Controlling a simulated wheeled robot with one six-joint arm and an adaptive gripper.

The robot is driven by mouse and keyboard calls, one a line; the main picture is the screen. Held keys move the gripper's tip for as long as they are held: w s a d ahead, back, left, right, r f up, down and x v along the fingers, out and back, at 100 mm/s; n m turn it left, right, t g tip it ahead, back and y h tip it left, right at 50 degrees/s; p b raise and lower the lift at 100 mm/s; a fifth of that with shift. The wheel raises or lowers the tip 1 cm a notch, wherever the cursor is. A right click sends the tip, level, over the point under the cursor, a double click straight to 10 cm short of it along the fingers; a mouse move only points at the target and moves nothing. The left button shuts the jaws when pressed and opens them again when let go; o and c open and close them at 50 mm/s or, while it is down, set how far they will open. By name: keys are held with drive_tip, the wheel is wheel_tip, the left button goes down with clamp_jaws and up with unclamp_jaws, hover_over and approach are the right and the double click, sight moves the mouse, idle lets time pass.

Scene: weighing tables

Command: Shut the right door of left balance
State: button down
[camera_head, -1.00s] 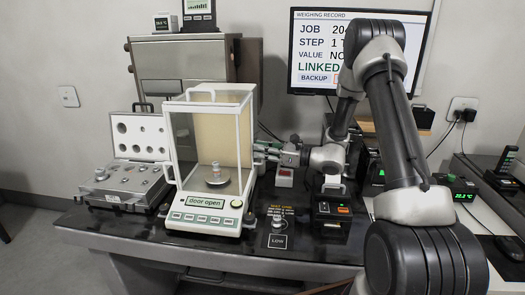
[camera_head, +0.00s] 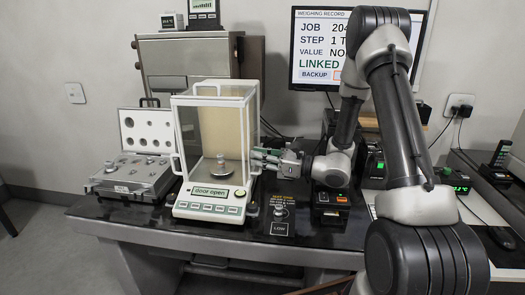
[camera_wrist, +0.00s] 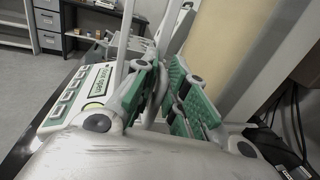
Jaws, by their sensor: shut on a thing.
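The left balance (camera_head: 212,209) stands on the dark table, a white-framed glass case with a weight (camera_head: 220,159) on its pan. Its display (camera_head: 211,191) reads "door open". My gripper (camera_head: 258,156) is at the case's right side, reaching in from the right. In the wrist view my gripper (camera_wrist: 163,92) has its green-padded fingers shut on a pale part, seemingly the right door's handle; the fingers mostly hide it. The balance's key panel (camera_wrist: 75,95) lies just left of them. How far the right door stands open cannot be told.
An open weight case (camera_head: 130,187) is left of the balance. A small device marked LOW (camera_head: 280,228) sits in front of my gripper. A black box with orange keys (camera_head: 330,215) is below my wrist. A monitor (camera_head: 318,50) stands behind.

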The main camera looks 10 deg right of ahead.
drive_tip(key=shift+s+a+f, duration=0.15)
drive_tip(key=shift+s+a, duration=0.1)
drive_tip(key=shift+s, duration=0.4)
drive_tip(key=shift+s+a+f, duration=0.15)
drive_tip(key=shift+s+a, duration=0.15)
drive_tip(key=shift+s, duration=0.35)
drive_tip(key=shift+s+a+f, duration=0.15)
drive_tip(key=shift+s+a, duration=0.1)
drive_tip(key=shift+s, duration=0.4)
drive_tip(key=c, duration=1.5)
unclamp_jaws()
drive_tip(key=shift+w+r, duration=0.1)
drive_tip(key=shift+v, duration=6)
